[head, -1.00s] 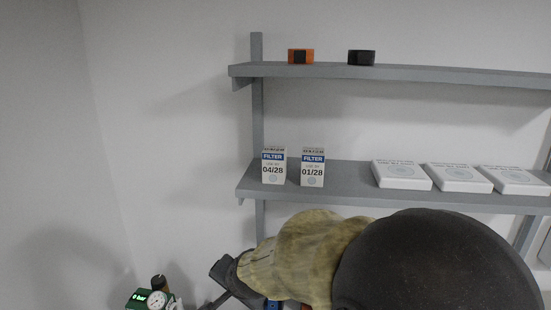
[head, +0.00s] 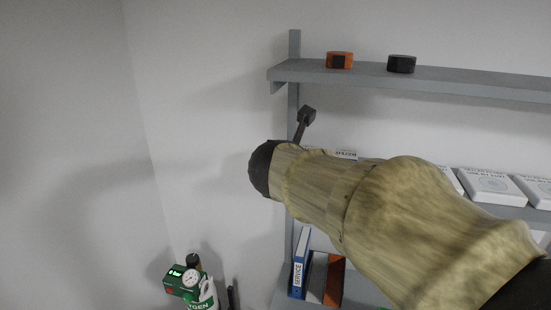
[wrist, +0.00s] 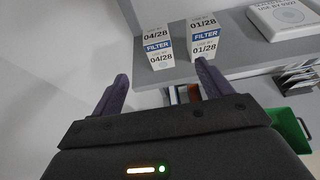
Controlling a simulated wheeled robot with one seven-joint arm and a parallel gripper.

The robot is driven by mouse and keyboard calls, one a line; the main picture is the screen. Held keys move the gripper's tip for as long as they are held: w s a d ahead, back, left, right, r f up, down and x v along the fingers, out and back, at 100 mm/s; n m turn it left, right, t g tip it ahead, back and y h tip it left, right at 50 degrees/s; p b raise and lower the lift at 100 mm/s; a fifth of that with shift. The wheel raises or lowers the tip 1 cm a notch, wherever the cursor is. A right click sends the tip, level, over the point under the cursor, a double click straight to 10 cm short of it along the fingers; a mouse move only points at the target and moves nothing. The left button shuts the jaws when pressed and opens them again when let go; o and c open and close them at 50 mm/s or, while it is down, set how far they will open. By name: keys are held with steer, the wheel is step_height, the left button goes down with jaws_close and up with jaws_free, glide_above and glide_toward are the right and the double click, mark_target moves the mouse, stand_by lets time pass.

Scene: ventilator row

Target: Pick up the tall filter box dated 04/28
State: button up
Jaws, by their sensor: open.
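The tall filter box dated 04/28 (wrist: 157,48) is white with a blue FILTER band and stands upright near the shelf's left end in the wrist view. A similar box dated 01/28 (wrist: 204,38) stands just to its right with a narrow gap. My gripper (wrist: 162,86) is open and empty, its two dark fingers apart. In the picture, the 04/28 box appears beyond and between the fingertips, not touched; the 01/28 box is beyond the right finger. In the head view my arm hides most of both boxes; only some top edges show.
The boxes stand on a grey shelf (wrist: 256,55) with flat white cartons (head: 489,186) to the right. An upper shelf (head: 420,80) holds an orange item (head: 339,60) and a black one (head: 401,64). Below are a blue binder (head: 300,262) and a green bin (wrist: 287,122).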

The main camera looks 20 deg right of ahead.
steer(key=x, duration=1.2)
steer(key=shift+w+d+p, duration=0.1)
steer(key=shift+w+p, duration=0.1)
steer(key=shift+p, duration=0.15)
steer(key=shift+s, duration=0.1)
steer(key=shift+a+p+x, duration=0.1)
steer(key=shift+p+x, duration=0.25)
steer(key=shift+x, duration=1)
steer(key=shift+a+p+x, duration=0.15)
steer(key=shift+p+x, duration=0.15)
steer(key=shift+x, duration=1)
